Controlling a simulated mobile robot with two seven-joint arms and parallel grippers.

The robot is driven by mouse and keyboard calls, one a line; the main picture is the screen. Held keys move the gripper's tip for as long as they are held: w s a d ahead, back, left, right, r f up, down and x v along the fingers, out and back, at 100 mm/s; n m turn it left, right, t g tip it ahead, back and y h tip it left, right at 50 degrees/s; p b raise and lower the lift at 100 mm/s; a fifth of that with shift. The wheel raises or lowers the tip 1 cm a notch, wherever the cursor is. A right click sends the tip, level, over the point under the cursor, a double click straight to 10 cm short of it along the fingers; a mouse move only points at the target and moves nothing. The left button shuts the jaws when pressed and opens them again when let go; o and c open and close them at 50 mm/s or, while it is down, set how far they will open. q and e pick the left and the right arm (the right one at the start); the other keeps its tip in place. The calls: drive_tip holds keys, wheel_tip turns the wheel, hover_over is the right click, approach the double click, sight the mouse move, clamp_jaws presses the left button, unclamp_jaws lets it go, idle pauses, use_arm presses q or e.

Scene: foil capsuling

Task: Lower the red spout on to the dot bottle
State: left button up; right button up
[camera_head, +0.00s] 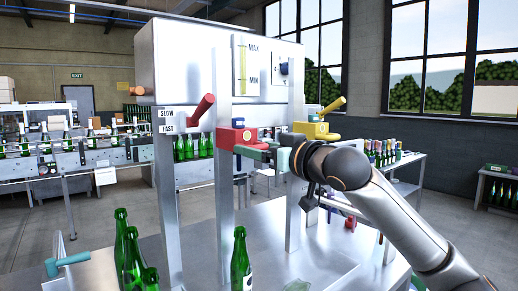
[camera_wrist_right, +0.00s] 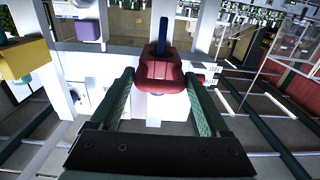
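The red spout (camera_head: 238,135) is on an upright post of the filling machine, above the steel table. In the wrist view the red spout (camera_wrist_right: 160,74) has a blue rod through it and lies between the fingertips. My right gripper (camera_head: 262,153) reaches in from the right at spout height. Its green fingers (camera_wrist_right: 159,76) are open, with a gap on each side of the spout. A green bottle (camera_head: 241,263) stands upright on the table below the spout, well apart from it. Several more bottles (camera_head: 124,250) stand at the left. No dot can be made out on any bottle. My left gripper is not in view.
A yellow spout (camera_head: 315,131) sits on the post to the right, close to my right wrist. A red lever (camera_head: 202,108) by a SLOW/FAST sign juts out at the left. A teal handle (camera_head: 68,260) is at lower left.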

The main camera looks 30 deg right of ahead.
clamp_jaws()
idle(0.4)
